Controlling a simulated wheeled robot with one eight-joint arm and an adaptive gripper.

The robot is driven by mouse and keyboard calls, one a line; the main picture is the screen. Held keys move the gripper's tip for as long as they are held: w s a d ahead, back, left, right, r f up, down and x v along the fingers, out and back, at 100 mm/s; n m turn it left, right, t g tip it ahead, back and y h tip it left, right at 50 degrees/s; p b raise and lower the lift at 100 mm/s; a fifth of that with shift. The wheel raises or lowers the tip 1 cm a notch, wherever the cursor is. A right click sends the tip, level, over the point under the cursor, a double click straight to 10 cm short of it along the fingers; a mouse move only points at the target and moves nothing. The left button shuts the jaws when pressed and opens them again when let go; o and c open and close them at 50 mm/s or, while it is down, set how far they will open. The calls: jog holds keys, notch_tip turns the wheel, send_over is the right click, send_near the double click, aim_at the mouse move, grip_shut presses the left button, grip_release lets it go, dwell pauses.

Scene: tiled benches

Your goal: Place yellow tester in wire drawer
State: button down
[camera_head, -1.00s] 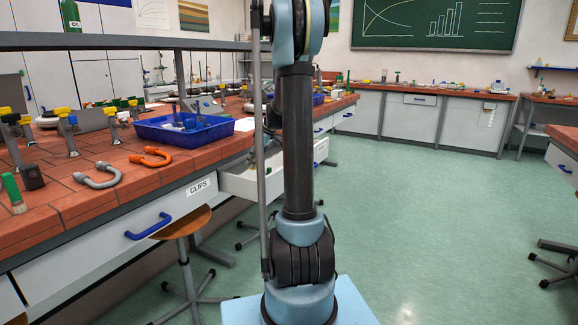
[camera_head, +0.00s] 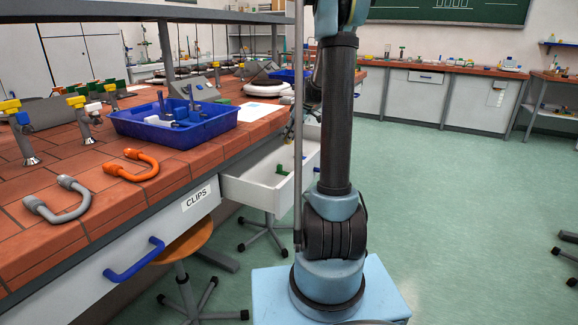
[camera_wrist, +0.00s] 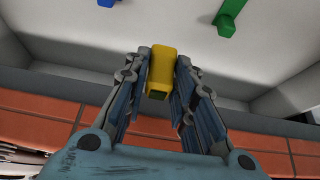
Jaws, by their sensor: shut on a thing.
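The yellow tester (camera_wrist: 160,70) is a small yellow block in the wrist view. My gripper (camera_wrist: 161,60) is shut on it, with a finger on each side. The tester shows against an open white drawer (camera_wrist: 75,45), near the drawer wall beside the red tiled bench; its height above the drawer cannot be told. In the head view the open drawer (camera_head: 262,192) juts out from under the bench. No label shows on it, so I cannot tell if it is the wire drawer. My gripper does not show clearly in the head view.
A green item (camera_wrist: 228,15) and a blue item (camera_wrist: 105,3) lie in the open drawer. A shut drawer labelled CLIPS (camera_head: 170,235) is nearer, with a stool (camera_head: 185,245) before it. A blue tray (camera_head: 180,135) stands on the bench.

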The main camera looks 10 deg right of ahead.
send_near(285, 164)
jog(key=x, duration=0.4)
jog(key=shift+w+f, duration=0.25)
jog(key=shift+w, duration=0.2)
jog(key=shift+s+f, duration=0.2)
jog(key=shift+s, duration=0.05)
dwell(0.4)
jog(key=c, duration=1.6)
grip_release()
jog(key=shift+o, duration=1.3)
jog(key=shift+a+f, duration=0.15)
jog(key=shift+w, duration=0.1)
